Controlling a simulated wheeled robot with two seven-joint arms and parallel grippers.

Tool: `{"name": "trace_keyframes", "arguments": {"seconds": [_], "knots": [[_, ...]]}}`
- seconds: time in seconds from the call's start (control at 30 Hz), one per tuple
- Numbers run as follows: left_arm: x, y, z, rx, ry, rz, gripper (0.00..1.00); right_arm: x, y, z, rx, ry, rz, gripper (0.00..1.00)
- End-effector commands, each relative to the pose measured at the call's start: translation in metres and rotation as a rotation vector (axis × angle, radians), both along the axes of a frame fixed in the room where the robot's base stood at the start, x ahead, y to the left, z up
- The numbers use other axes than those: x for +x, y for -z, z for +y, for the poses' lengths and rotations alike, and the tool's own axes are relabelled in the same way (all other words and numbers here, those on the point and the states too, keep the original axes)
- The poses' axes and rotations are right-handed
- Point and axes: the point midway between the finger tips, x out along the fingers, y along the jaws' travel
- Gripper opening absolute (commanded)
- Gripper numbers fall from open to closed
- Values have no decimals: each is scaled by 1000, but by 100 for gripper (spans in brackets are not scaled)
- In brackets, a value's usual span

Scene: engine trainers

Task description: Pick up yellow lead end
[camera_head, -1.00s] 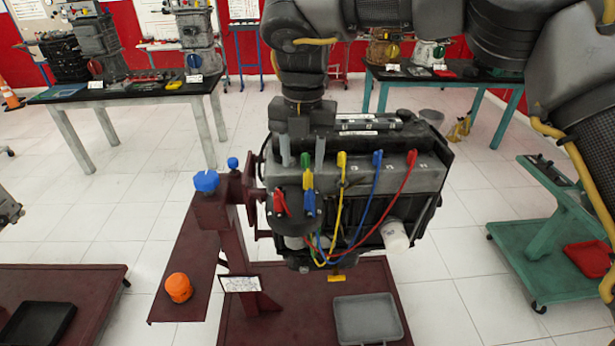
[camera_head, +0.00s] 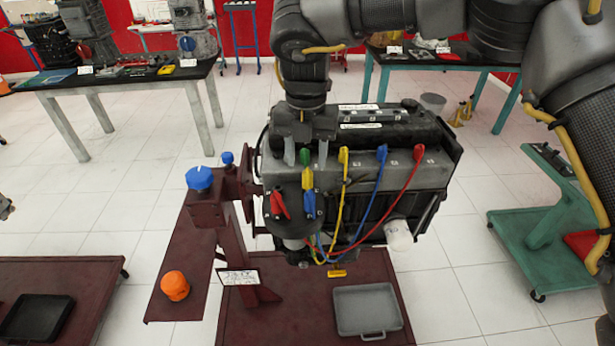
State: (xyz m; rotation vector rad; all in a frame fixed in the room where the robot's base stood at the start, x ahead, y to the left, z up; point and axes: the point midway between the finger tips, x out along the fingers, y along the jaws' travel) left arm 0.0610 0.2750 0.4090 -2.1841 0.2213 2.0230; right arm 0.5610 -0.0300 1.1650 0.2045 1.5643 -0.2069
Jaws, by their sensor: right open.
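A dark engine (camera_head: 370,190) hangs on a maroon stand, with coloured leads along its front. One yellow lead end (camera_head: 343,155) sits on the grey top edge, and its yellow wire loops down. Another yellow clip (camera_head: 307,178) is at the left, below a green clip (camera_head: 305,157) and above a blue clip (camera_head: 309,204). My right gripper (camera_head: 306,154) points down, open, its fingers either side of the green clip in the picture; contact cannot be told. It is left of the yellow lead end on the edge. A small part of my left gripper (camera_head: 5,207) shows at the left edge.
A blue lead end (camera_head: 382,154) and a red one (camera_head: 418,153) are right of the yellow one. A red clip (camera_head: 279,205) is at lower left. The stand has blue knobs (camera_head: 200,178). A grey tray (camera_head: 367,311) and an orange object (camera_head: 175,286) are below.

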Motion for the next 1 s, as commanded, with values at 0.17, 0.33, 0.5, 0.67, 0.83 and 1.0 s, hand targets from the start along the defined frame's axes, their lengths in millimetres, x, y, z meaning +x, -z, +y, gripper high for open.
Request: {"name": "trace_keyframes", "arguments": {"seconds": [0.17, 0.33, 0.5, 0.67, 0.83, 1.0], "knots": [[17, -7, -1, -2, 0, -24, 45, 0, 7, -1, -2, -1, 1, 46], [15, -22, -1, -2, 0, -23, 45, 1, 32, -3, -1, 0, 2, 46], [11, -25, -1, -2, 0, -17, 45, 0, 49, -3, -1, 0, 1, 46], [10, -24, -1, -1, 0, -15, 45, 1, 52, -2, 0, 0, -1, 46], [8, -24, 0, 0, 0, -11, 45, 1, 52, -2, 0, 0, -1, 36], [8, -24, 0, -1, -1, -11, 45, 1, 52, -2, 0, 0, -1, 13]]}}
